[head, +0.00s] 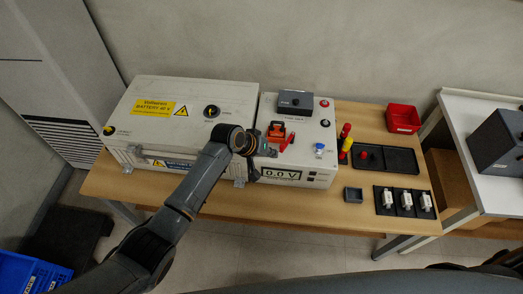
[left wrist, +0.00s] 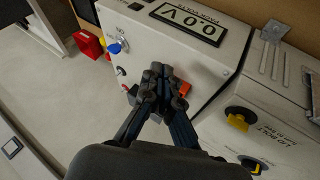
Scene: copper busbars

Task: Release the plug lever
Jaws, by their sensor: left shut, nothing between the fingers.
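The orange-red plug (head: 277,131) with its lever sits on top of the smaller white box (head: 309,140). My left gripper (head: 268,145) is over that box, just left of and in front of the plug. In the left wrist view my left gripper (left wrist: 160,72) has its fingers together with nothing between them. A bit of the orange plug (left wrist: 185,88) shows right beside the fingers there; the rest is hidden behind them. Whether the fingers touch the lever cannot be told. My right gripper is in neither view.
A larger white battery box (head: 190,95) with a black knob stands left. The voltage display (head: 281,173) reads 0.0 V.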

